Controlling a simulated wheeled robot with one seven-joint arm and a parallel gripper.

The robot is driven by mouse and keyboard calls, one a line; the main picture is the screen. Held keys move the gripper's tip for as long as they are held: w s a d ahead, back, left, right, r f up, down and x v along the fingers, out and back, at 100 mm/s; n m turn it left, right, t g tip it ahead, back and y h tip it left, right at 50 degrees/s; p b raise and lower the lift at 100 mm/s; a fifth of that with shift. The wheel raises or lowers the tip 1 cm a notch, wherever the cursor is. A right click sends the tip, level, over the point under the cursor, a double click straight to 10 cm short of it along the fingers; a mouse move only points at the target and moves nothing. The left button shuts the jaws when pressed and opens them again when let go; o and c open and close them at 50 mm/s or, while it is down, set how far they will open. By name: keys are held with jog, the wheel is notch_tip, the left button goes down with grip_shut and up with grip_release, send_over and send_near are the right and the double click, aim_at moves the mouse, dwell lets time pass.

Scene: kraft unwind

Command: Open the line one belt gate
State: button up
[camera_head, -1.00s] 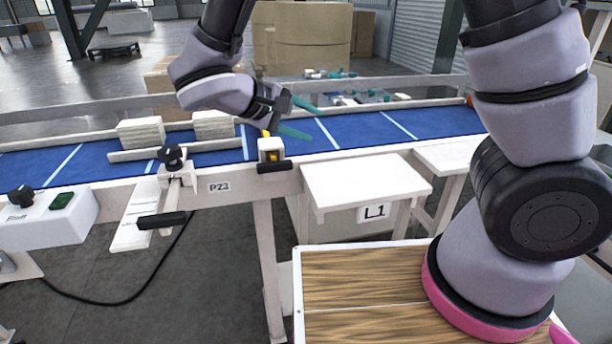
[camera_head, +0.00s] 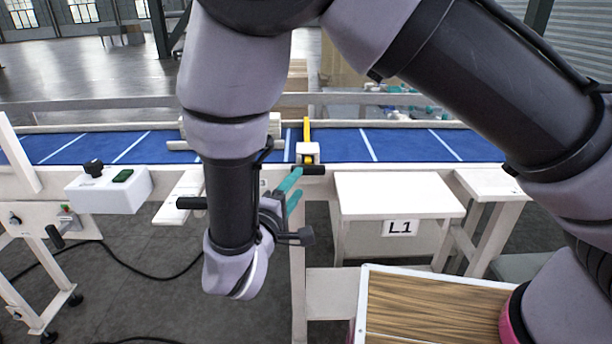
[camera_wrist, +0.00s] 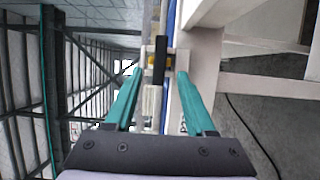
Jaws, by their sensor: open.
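The gate at the belt's near edge has a yellow bar (camera_head: 307,131), a white block (camera_head: 307,152) and a black handle (camera_head: 311,170) facing me. I take it for the line one belt gate, beside the L1 sign (camera_head: 399,228). My gripper (camera_head: 298,182) is open, its teal fingers pointing toward the handle. In the wrist view, the black handle (camera_wrist: 160,60) appears between the fingertips of my gripper (camera_wrist: 159,73). I cannot tell whether the fingers touch it. My arm hides part of the belt and rail left of the gate.
The blue belt (camera_head: 400,146) runs across behind the gate. A white side table (camera_head: 395,192) stands right of it, with a wood-topped surface (camera_head: 430,307) in front. A control box (camera_head: 110,192) and another black handle (camera_head: 190,203) are to the left. Open floor lies below.

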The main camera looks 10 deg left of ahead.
aim_at(306, 172)
jog(key=shift+w+d, duration=0.2)
jog(key=shift+w, duration=1.15)
jog(key=shift+w+d, duration=0.15)
jog(key=shift+w, duration=1.15)
grip_shut()
